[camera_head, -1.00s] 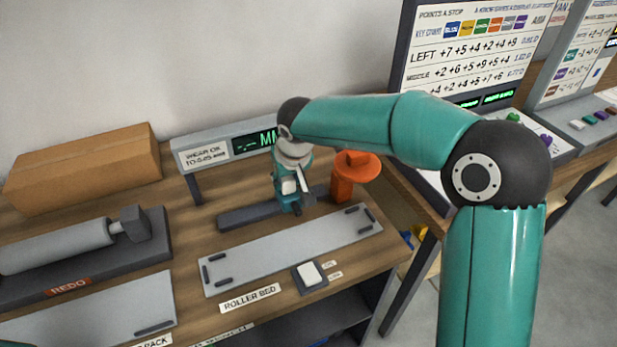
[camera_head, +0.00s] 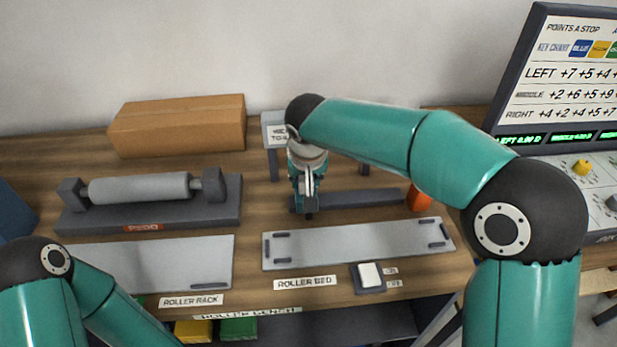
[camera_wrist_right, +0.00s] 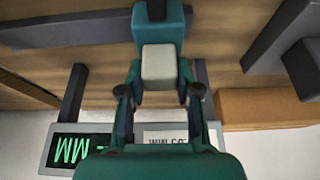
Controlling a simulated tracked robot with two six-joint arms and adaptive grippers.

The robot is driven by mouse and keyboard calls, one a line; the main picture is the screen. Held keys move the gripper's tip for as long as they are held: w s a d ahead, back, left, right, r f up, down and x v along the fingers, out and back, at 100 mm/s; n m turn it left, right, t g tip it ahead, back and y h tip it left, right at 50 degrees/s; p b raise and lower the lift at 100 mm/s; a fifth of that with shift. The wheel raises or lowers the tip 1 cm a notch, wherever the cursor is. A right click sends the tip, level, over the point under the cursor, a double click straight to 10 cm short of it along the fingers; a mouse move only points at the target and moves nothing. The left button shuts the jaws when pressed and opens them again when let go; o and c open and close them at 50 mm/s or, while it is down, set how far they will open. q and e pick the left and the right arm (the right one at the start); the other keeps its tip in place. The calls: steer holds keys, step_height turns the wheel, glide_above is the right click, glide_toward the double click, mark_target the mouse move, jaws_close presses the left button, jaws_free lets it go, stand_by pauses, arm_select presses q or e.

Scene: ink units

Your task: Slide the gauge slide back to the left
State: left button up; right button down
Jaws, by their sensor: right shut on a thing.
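The dark gauge rail (camera_head: 365,197) lies on the bench behind the grey roller bed plate (camera_head: 350,243). My right gripper (camera_head: 308,204) is at the left end of this rail, pointing down.
An orange stand (camera_head: 418,199) is at the rail's right end, partly behind my right arm. A display (camera_wrist_right: 80,147) stands behind the gripper. To the left are a cardboard box (camera_head: 180,125) and a grey roller (camera_head: 140,188) on a dark rack. A white button (camera_head: 370,274) is in front.

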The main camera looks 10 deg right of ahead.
steer(key=c, duration=1.1)
jaws_free()
steer(key=shift+w+a, duration=0.1)
steer(key=shift+a, duration=0.25)
steer(key=shift+d+r, duration=0.1)
steer(key=shift+r, duration=0.15)
steer(key=v, duration=1.1)
steer(key=shift+s+d+r, duration=0.1)
steer(key=shift+s+r, duration=0.1)
steer(key=shift+s, duration=0.1)
